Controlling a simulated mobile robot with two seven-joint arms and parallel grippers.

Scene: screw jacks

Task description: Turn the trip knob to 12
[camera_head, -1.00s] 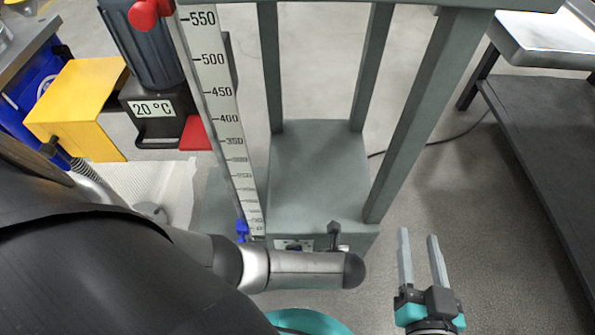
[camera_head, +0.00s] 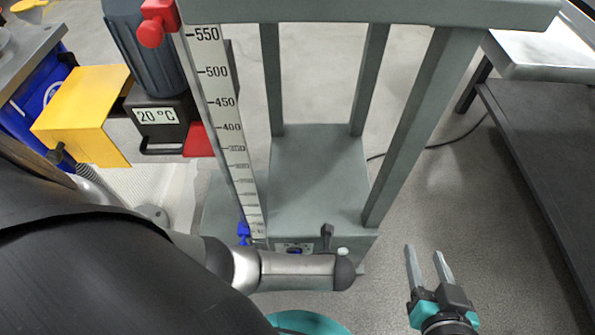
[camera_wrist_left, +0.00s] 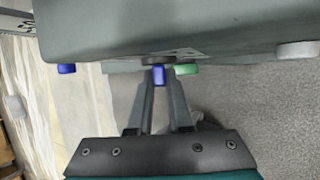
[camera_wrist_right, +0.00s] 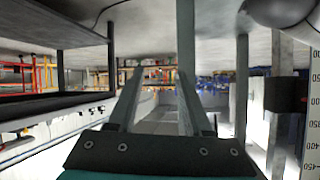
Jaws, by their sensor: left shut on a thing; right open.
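The grey screw jack frame (camera_head: 320,165) stands in the middle of the head view, with a small dial panel (camera_head: 293,248) on the front of its base. In the left wrist view a blue knob (camera_wrist_left: 159,74) on a dark round disc sits between the fingertips of my left gripper (camera_wrist_left: 160,86), which is shut on it. A green knob (camera_wrist_left: 187,70) is just right of it. No knob label or dial reading is legible. In the head view my arm hides the left gripper. My right gripper (camera_head: 423,250) is open and empty, right of the base.
A tall scale (camera_head: 222,115), a red knob (camera_head: 152,32), a 20 °C sign (camera_head: 156,115) and a yellow cover (camera_head: 85,115) are at left. Another blue knob (camera_wrist_left: 66,68) and a white knob (camera_wrist_left: 298,48) flank the grasp.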

